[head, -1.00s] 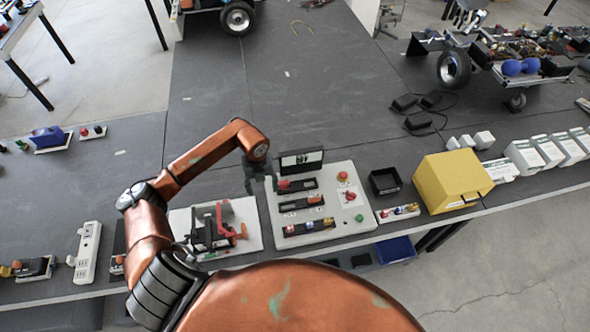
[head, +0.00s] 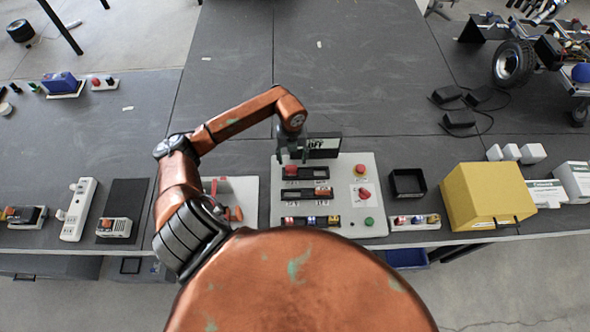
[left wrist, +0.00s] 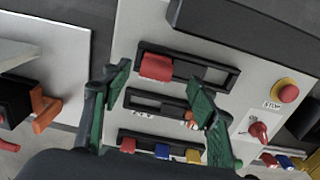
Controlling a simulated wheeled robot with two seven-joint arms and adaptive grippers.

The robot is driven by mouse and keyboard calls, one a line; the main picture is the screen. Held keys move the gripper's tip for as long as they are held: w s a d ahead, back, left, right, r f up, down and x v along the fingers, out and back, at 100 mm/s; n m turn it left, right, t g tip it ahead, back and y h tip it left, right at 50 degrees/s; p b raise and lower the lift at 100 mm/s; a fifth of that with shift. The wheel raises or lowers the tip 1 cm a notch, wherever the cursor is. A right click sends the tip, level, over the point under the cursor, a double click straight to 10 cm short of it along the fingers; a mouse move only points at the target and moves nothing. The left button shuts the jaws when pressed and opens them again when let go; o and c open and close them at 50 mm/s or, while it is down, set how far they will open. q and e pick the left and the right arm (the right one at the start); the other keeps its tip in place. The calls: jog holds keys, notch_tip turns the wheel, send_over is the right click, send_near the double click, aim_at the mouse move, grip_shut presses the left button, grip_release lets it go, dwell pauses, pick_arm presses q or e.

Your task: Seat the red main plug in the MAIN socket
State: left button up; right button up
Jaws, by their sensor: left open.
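A red block (head: 291,171), which looks like the red plug, sits at the left end of the top slot on the light grey panel (head: 345,172). It also shows in the left wrist view (left wrist: 156,66). I cannot tell whether it is fully in, and no MAIN label is readable. The middle slot (left wrist: 150,103) has a small orange-red piece (left wrist: 190,117) at its right end. My left gripper (head: 292,152) is open above the panel's upper left. In the left wrist view its green fingers (left wrist: 160,78) stand apart on either side of the red block, holding nothing. My right gripper is not in view.
The bottom row holds red, blue and yellow blocks (left wrist: 162,151). A dark display (head: 322,143) reading OFF stands behind the panel. A red stop button (left wrist: 288,92) and red knob (left wrist: 259,131) are at right. A black tray (head: 407,184) and yellow box (head: 487,195) lie further right.

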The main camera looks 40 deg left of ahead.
aim_at(291, 166)
pick_arm(q)
jog(key=shift+s+f, duration=0.25)
jog(key=shift+f, duration=0.6)
jog(key=f, duration=0.2)
jog(key=f+p, duration=0.1)
jog(key=f, duration=0.1)
jog(key=shift+s+d+f, duration=0.15)
jog(key=shift+s+f, duration=0.05)
jog(key=shift+f, duration=0.35)
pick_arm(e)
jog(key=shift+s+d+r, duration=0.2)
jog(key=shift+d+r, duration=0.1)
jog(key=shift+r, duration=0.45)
pick_arm(q)
jog(key=shift+c, duration=0.3)
jog(key=c, duration=1.2)
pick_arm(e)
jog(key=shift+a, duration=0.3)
pick_arm(q)
jog(key=shift+r, duration=0.1)
